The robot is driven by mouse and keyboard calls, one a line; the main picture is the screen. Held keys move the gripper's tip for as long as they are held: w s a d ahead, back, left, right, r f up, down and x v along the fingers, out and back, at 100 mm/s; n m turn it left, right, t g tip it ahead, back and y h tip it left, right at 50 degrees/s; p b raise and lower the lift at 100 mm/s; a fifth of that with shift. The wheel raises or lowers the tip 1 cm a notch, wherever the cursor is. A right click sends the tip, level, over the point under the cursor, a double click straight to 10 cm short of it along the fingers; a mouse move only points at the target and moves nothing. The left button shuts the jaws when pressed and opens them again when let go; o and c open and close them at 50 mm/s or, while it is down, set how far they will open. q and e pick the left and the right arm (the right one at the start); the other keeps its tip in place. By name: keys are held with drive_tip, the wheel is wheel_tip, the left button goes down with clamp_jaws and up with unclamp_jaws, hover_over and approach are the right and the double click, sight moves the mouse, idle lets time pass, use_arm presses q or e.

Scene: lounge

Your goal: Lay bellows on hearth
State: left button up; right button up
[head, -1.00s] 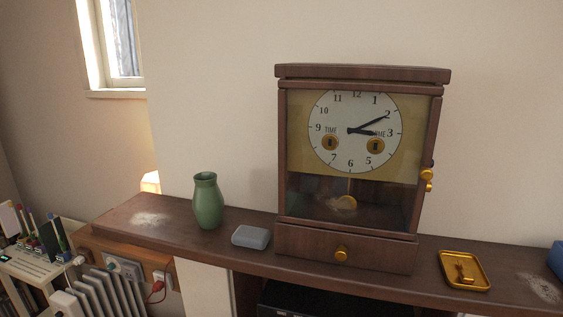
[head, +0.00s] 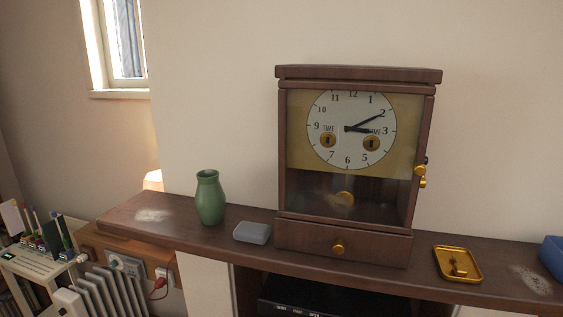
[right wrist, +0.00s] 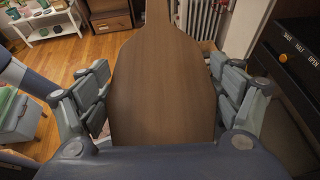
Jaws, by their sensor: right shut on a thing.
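The bellows (right wrist: 160,60), a broad brown wooden board shape with a narrow neck at the top of the picture, fills the middle of the right wrist view. My right gripper (right wrist: 163,95) is shut on it, with finger pads on both sides of its body. Its underside and tip are hidden. My left gripper is in neither view. I cannot make out the hearth clearly. A black unit (head: 310,297) with small white lettering shows under the mantel shelf, and a dark lettered panel (right wrist: 295,50) is at the right of the wrist view.
The mantel shelf (head: 290,262) holds a green vase (head: 209,198), grey box (head: 251,232), pendulum clock (head: 345,160), brass tray (head: 458,264) and blue object (head: 553,254). A white radiator (right wrist: 200,18) stands beyond the bellows. Wood floor (right wrist: 60,60) shows at left.

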drive_tip(key=w+d+r+m+t+h, duration=0.1)
drive_tip(key=w+d+r+m+t, duration=0.1)
drive_tip(key=w+d+r, duration=0.7)
drive_tip(key=shift+w+d+r+m+t+h, duration=0.25)
drive_tip(key=shift+w+d+m+t+h, duration=0.1)
drive_tip(key=shift+d, duration=0.25)
drive_tip(key=shift+f, duration=0.1)
